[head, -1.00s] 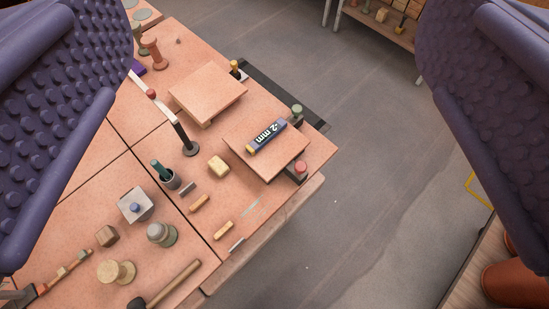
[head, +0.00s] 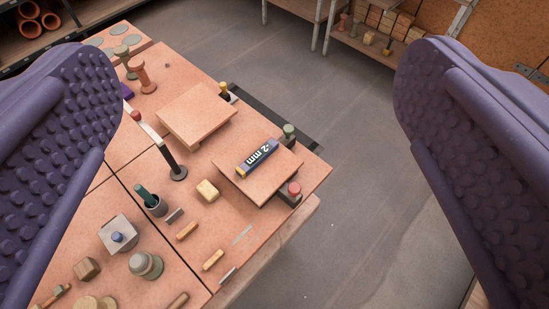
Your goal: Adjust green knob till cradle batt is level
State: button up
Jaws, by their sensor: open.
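My gripper (head: 258,165) is open, with its two purple studded fingers far apart at the left and right of the head view. Nothing is between them but the view of the table below. The green knob (head: 289,130) stands at the back corner of the cradle. The cradle batt (head: 228,172) is a square terracotta plate near the table's right end. A dark level-like bar (head: 257,158) marked "-2 mm" lies on it. A red knob (head: 294,188) stands at its right corner.
A dark post (head: 174,163) with a pale arm stands left of the cradle. A wooden block (head: 207,190), a pot with a green tool (head: 154,203) and a grey block with a blue knob (head: 119,234) sit nearby. Grey floor is clear to the right; shelves stand behind.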

aim_at(287, 129)
jog(key=i+l+u, duration=0.3)
jog(key=i+l, duration=0.65)
jog(key=l, duration=0.1)
